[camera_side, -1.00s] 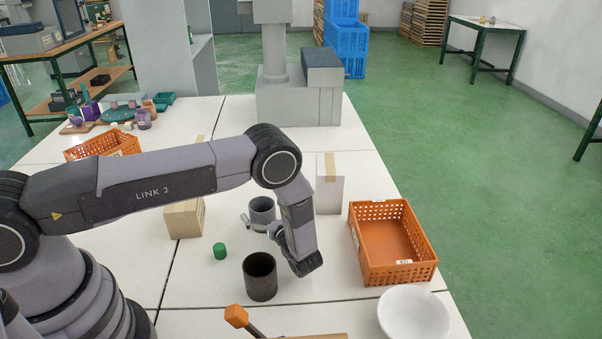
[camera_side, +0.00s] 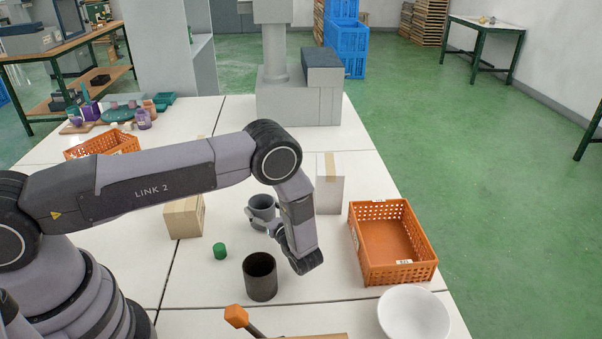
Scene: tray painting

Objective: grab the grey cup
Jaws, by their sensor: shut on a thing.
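The grey cup (camera_side: 263,207) is in the middle of the table, in front of the white box. My gripper (camera_side: 256,222) is at the cup's near side, shut on it. The fingers cover part of the cup's lower wall. The cup's dark opening faces up, and it looks close to upright. I cannot tell whether its base touches the table.
A cardboard box (camera_side: 184,218) is left, a white box (camera_side: 330,185) behind right. An orange crate (camera_side: 428,263) and white bowl (camera_side: 414,315) are at right.

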